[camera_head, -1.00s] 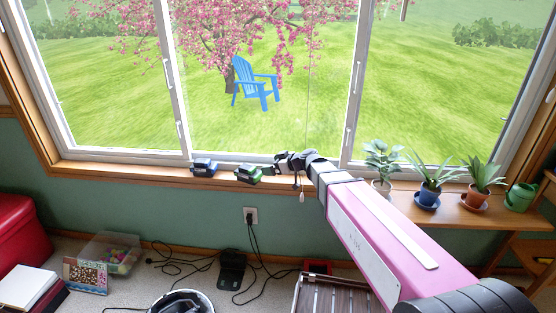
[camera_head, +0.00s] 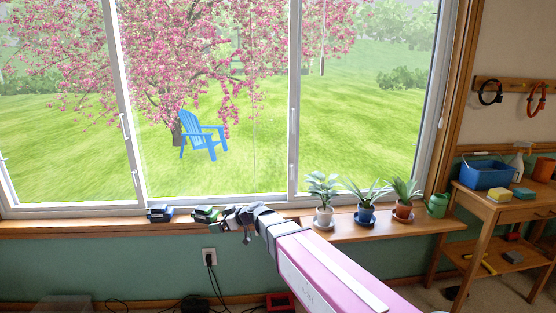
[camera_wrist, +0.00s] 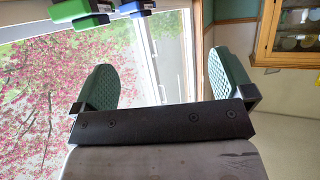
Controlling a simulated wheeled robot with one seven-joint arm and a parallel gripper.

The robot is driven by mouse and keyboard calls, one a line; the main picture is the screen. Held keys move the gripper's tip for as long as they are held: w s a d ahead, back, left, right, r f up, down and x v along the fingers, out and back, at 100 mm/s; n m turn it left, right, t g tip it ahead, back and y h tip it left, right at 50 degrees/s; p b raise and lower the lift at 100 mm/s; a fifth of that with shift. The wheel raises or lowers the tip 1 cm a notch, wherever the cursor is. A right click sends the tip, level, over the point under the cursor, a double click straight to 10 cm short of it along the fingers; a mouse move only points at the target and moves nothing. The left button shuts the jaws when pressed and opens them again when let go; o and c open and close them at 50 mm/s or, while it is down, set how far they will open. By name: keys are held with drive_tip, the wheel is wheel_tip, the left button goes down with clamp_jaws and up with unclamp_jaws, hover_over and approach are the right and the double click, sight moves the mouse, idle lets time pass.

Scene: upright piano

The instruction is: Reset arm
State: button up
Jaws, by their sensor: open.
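My gripper (camera_wrist: 168,85) is open in the wrist view, its two green ridged pads wide apart with nothing between them. In the head view my gripper (camera_head: 230,220) is at the window sill, at the far end of my pink arm, close to a green-and-black block (camera_head: 205,214). A blue-and-black block (camera_head: 160,213) sits left of it on the sill. In the wrist view the green block (camera_wrist: 75,10) and the blue block (camera_wrist: 135,8) show at the top, apart from the pads.
Potted plants (camera_head: 323,200) and a green watering can (camera_head: 437,205) stand on the shelf right of my arm. A wooden table (camera_head: 500,205) with a blue bin (camera_head: 486,174) and sponges is at the right. Cables hang below the outlet (camera_head: 209,255).

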drive_tip(key=s+d+f+m+g+h, duration=0.1)
drive_tip(key=s+d+f+m+h, duration=0.3)
drive_tip(key=d, duration=0.9)
drive_tip(key=s+d+f+m+g+h, duration=0.1)
drive_tip(key=s+d+f+m+h, duration=0.3)
drive_tip(key=d, duration=1)
drive_tip(key=s+d+f+m+g+h, duration=0.1)
drive_tip(key=s+d+f+m+h, duration=0.3)
drive_tip(key=d, duration=0.9)
drive_tip(key=shift+s+d+f+m+g+h, duration=0.25)
drive_tip(key=shift+s+f+m, duration=0.4)
drive_tip(key=shift+f+m, duration=0.4)
drive_tip(key=shift+r, duration=0.1)
